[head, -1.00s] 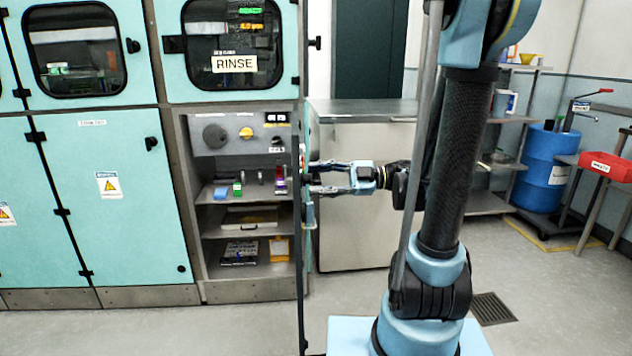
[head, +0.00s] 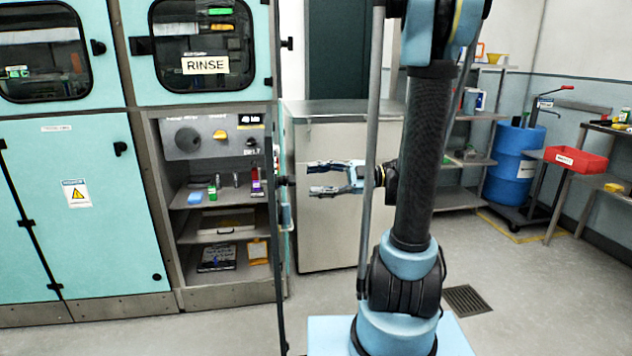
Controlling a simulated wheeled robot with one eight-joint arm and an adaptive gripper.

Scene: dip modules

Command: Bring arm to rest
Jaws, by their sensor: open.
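My gripper (head: 312,179) is in the middle of the head view, pointing left, with its two fingers apart and nothing between them. It is in front of the grey metal cabinet (head: 335,235), clear of its face as far as I can see. My arm rises at the right of centre, and its upper part runs out of the top of the picture. The open edge-on door (head: 283,215) of the shelf bay stands just left of my fingertips. Whether they touch it cannot be told.
The shelf bay (head: 225,237) holds small coloured items. The teal RINSE cabinet (head: 205,95) is above it. A blue drum (head: 512,165), a red bin (head: 576,160) and a steel rack (head: 447,198) stand at the right. The floor (head: 540,290) at the right front is clear.

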